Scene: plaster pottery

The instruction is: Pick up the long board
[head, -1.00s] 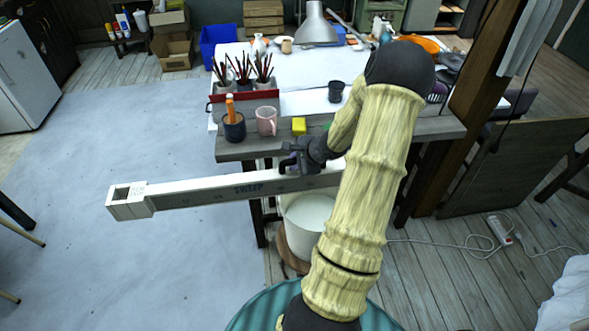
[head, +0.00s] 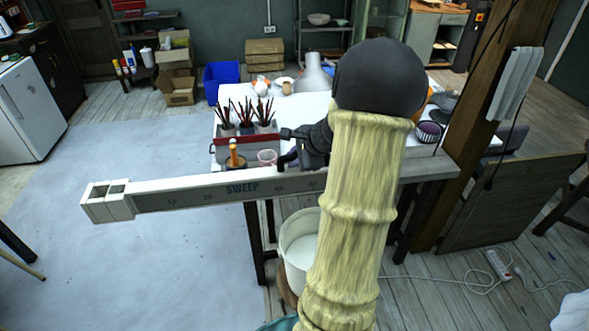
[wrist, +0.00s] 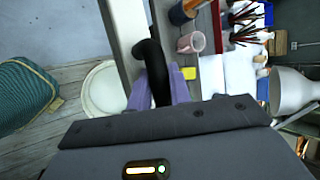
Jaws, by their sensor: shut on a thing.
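The long board (head: 215,193) is a pale bar marked "SWEEP", with a square open block at its left end. In the head view it spans left to right in front of the table, its left part out over the floor. The fingertips are partly hidden.
A white bucket (head: 300,240) stands below on the floor. Open floor lies to the left.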

